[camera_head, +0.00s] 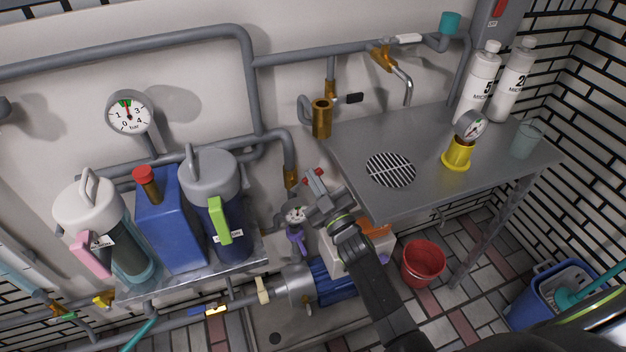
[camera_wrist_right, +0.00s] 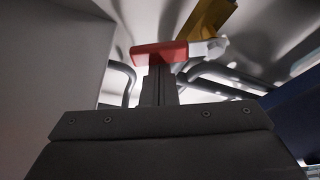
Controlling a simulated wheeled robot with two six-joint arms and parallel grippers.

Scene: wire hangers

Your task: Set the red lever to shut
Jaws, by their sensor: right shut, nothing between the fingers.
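The red lever (camera_head: 313,172) shows only in part in the head view, beside the brass valve (camera_head: 291,178) on the grey pipe; my right gripper covers some of it. In the right wrist view the red lever (camera_wrist_right: 158,53) lies roughly crosswise, with a pale metal end by the brass body (camera_wrist_right: 208,18). My right gripper (camera_head: 316,190) is shut and empty, its fingers pointing up at the lever. In the wrist view its fingertips (camera_wrist_right: 160,82) overlap the lever's underside; I cannot tell whether they touch. My left gripper is out of view.
The steel table (camera_head: 440,195) stands right of my right arm, with a yellow-based gauge (camera_head: 459,152) and bottles. A shelf at left holds a blue canister (camera_head: 172,235) and two jugs. A small gauge (camera_head: 295,215) sits just below the valve. A red bucket (camera_head: 422,263) stands on the floor.

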